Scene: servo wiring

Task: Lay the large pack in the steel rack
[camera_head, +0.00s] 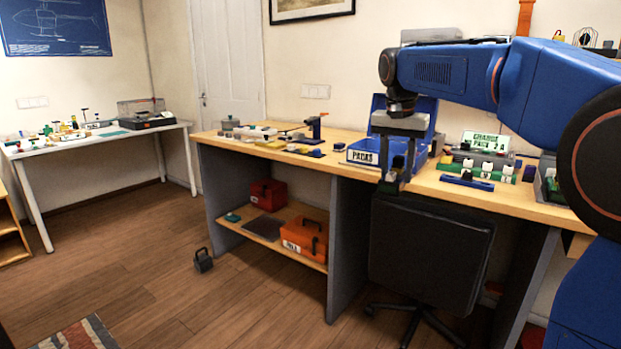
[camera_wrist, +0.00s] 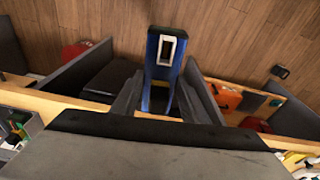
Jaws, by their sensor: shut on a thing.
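My gripper (camera_head: 396,178) hangs in front of the long bench, above the black chair, and is shut on a pack. In the wrist view the pack (camera_wrist: 165,72) is blue and black with a white-edged mark, clamped between the grey fingers of my gripper (camera_wrist: 164,98). It points away from the wrist camera, over the floor in that view. In the head view the fingers hide most of it. A grey metal holder (camera_head: 487,157) stands on the bench behind the green blocks; I cannot tell if it is the steel rack.
A blue bar (camera_head: 467,183) lies by the bench's front edge, before the green blocks (camera_head: 478,170). The black chair (camera_head: 430,240) is below.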

